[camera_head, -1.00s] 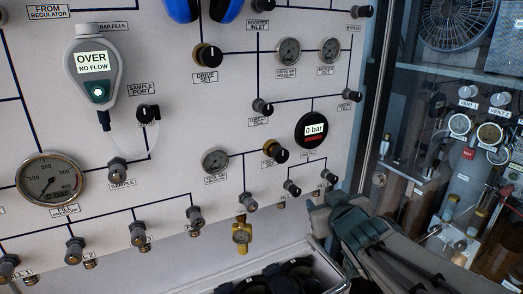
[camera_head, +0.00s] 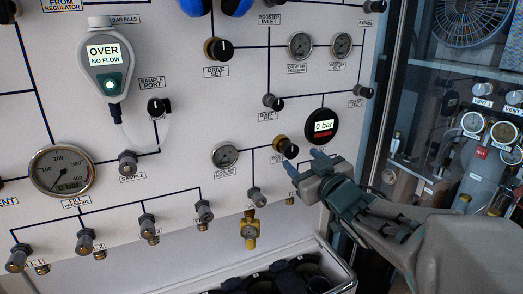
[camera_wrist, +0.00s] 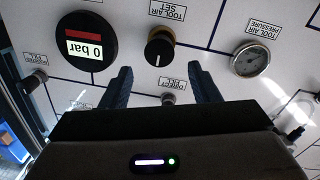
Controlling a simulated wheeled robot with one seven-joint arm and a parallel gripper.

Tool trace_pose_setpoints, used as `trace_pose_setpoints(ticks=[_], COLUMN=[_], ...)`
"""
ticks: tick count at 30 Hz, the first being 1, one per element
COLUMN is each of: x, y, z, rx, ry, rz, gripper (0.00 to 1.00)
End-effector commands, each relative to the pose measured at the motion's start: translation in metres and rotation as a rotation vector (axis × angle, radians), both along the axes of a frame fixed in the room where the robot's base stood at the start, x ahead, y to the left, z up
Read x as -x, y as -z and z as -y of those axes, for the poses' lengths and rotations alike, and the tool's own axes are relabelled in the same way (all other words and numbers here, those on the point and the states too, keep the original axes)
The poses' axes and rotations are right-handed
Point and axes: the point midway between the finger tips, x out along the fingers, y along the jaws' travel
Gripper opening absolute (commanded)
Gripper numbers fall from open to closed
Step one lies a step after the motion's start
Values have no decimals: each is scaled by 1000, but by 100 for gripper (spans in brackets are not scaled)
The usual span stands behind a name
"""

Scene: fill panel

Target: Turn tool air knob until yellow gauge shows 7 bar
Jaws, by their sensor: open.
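The tool air set knob (camera_head: 287,147), black with a brass collar, sits on the panel right of centre. In the wrist view the knob (camera_wrist: 160,47) shows upside down with a white pointer mark. My gripper (camera_head: 305,163) is open and empty, just below and right of the knob. In the wrist view its two blue fingers (camera_wrist: 160,82) are spread, with the knob beyond and between their tips, apart from them. The tool air pressure gauge (camera_head: 225,156) is left of the knob.
A round display (camera_head: 323,127) reading 0 bar is above right of the knob. Small fill knobs (camera_head: 257,197) sit below it. An open case (camera_head: 335,262) stands under the panel. A glass cabinet (camera_head: 440,150) with cylinders stands at the right.

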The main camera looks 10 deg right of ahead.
Motion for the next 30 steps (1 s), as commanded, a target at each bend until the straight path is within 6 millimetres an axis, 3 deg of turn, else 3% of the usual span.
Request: trace_pose_setpoints(ticks=[6, 12, 25, 26, 30], x=[-36, -58, -66, -66, -66], y=[1, 0, 0, 0, 0], z=[-9, -14, -17, -17, -17], rx=[-2, -1, -1, -1, -1], ry=[-1, 0, 0, 0, 0], rz=[-2, -1, 0, 0, 0], gripper=[56, 56, 56, 53, 14])
